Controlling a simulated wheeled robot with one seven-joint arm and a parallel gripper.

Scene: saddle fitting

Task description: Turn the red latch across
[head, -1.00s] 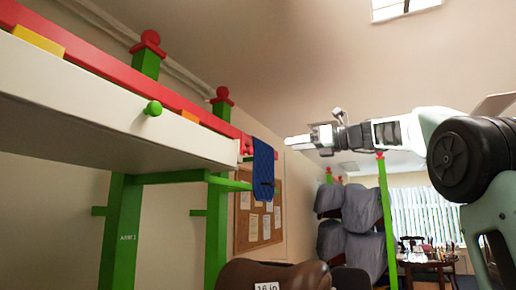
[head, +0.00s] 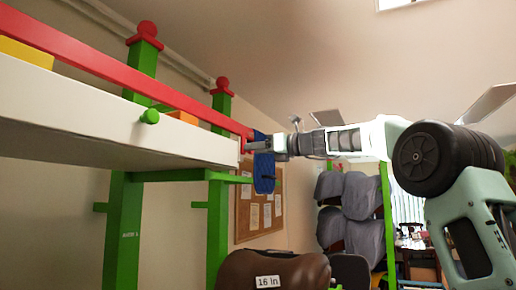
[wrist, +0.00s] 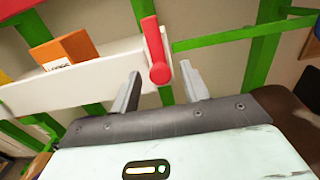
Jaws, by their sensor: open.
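The red latch (wrist: 154,42) is a short red bar with a round end, at the end of the white shelf (wrist: 95,75) in the wrist view. It stands nearly upright there, tilted slightly. My gripper (wrist: 160,74) is open, with one finger on each side of the latch's round end; I cannot tell whether either finger touches it. In the head view my gripper (head: 252,146) is at the right end of the white shelf (head: 100,118), and it largely hides the latch there.
A red rail (head: 110,75) runs above the shelf between green posts (head: 122,225). A blue cloth (head: 264,175) hangs just behind my gripper. A brown saddle (head: 300,268) is below.

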